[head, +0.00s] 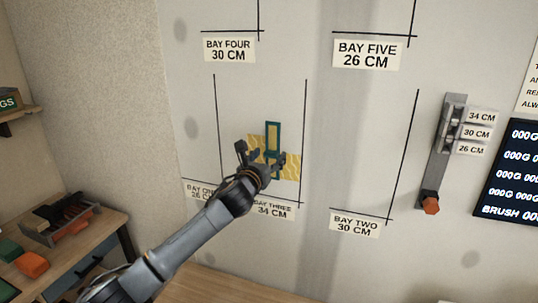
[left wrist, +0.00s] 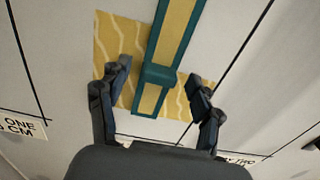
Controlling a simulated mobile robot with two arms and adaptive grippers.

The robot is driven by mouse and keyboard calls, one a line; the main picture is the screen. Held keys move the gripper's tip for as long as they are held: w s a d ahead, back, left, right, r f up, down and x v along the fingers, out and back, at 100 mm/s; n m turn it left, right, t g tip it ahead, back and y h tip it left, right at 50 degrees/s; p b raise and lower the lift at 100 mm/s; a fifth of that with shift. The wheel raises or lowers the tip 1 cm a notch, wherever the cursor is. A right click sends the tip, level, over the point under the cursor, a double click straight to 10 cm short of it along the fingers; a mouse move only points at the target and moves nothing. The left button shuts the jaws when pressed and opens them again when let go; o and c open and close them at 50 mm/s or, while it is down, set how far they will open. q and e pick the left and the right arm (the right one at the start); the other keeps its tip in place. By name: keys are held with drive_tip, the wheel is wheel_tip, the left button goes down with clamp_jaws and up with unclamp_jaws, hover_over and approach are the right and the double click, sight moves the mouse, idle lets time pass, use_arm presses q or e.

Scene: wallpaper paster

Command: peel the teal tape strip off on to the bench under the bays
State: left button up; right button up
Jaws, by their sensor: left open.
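The teal tape strip (head: 273,124) stands upright against a yellow patterned wallpaper piece (head: 290,165) on the wall. In the left wrist view the strip (left wrist: 189,20) shows two teal edges with yellow between, and a teal crosspiece (left wrist: 158,76) near its lower end. My left gripper (head: 262,160) is open in front of the strip's lower part. In the left wrist view its fingers (left wrist: 158,88) are spread to either side of the strip, with nothing gripped. The wooden bench (head: 205,289) lies below the bays, partly hidden by my left arm. My right gripper is not in view.
Black lines and labels mark the bays, including BAY THREE (head: 273,210) and BAY TWO (head: 355,224). A grey wall gauge with an orange end (head: 431,205) hangs at right beside a dark board (head: 510,170). A side table with a tray (head: 70,225) stands at left.

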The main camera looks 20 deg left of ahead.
sight(270, 155)
use_arm(q)
drive_tip(key=shift+w, duration=0.35)
drive_tip(key=shift+c, duration=0.2)
drive_tip(key=c, duration=1.2)
drive_tip(key=shift+s, duration=0.2)
drive_tip(key=shift+s+p, duration=1.3)
drive_tip(key=shift+s, duration=1)
drive_tip(key=shift+s, duration=0.1)
